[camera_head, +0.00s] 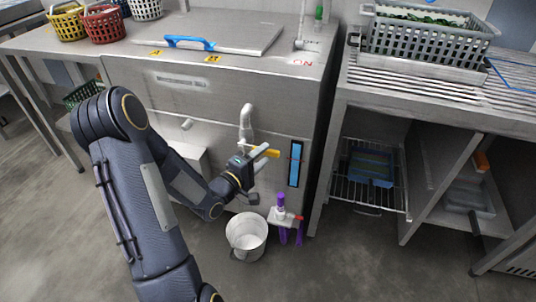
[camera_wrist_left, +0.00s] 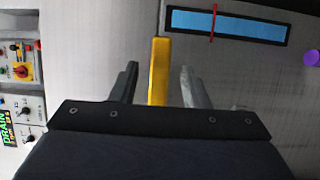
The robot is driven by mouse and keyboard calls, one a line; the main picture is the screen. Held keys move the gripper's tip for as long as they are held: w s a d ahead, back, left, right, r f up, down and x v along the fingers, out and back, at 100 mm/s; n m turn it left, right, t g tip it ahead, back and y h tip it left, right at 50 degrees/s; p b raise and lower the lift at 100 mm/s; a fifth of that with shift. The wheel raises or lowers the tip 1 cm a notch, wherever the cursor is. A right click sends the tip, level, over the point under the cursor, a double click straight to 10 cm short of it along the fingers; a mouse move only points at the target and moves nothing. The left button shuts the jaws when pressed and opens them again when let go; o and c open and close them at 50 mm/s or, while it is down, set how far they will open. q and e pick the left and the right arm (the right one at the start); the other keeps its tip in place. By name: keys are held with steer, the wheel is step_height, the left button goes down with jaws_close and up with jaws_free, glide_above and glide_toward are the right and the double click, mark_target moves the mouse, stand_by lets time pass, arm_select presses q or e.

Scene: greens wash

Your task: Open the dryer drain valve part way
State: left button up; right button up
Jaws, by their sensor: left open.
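The yellow valve handle (camera_head: 271,153) is on the front of the steel dryer (camera_head: 225,85), below a curved grey pipe (camera_head: 246,117). In the left wrist view the yellow handle (camera_wrist_left: 158,72) stands between the two fingers of my left gripper (camera_wrist_left: 160,84), with a gap visible on each side. My left gripper (camera_head: 259,158) is open around the handle, and no grip on it shows. The gripper hides the valve body and the handle's lower end. A blue level gauge (camera_head: 295,163) with a red line is right of the handle. My right gripper is not in view.
A white bucket (camera_head: 247,243) stands on the floor below the valve. A small stand with purple parts (camera_head: 281,200) is right of it. A slatted steel table (camera_head: 425,88) with a grey crate (camera_head: 425,42) is to the right. A control panel (camera_wrist_left: 20,75) shows in the wrist view.

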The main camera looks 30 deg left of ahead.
arm_select(q)
steer(key=shift+w+d, duration=0.15)
steer(key=shift+w, duration=0.55)
steer(key=shift+w+d, duration=0.1)
steer(key=shift+w, duration=0.6)
jaws_close()
